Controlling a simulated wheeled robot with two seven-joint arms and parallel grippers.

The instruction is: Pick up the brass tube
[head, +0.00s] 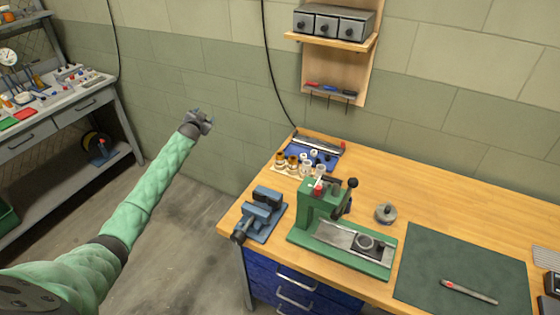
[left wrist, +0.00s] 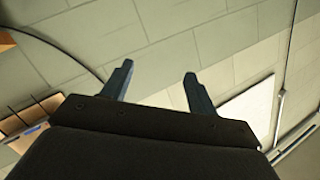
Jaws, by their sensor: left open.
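My left gripper (head: 204,117) is raised in front of the block wall, to the left of the workbench and well apart from it. In the left wrist view its two fingers (left wrist: 157,76) are spread, with only wall between them, so it is open and empty. Several small brass-coloured and whitish pieces (head: 280,158) stand at the bench's back left. They are too small for me to tell which one, if any, is the brass tube. My right gripper is not in view.
On the wooden bench (head: 430,204) stand a blue vise (head: 262,212), a green press (head: 318,204), a round grey part (head: 386,213) and a dark green mat (head: 462,268). A shelf with grey drawers (head: 334,22) hangs above. Floor shows between the benches.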

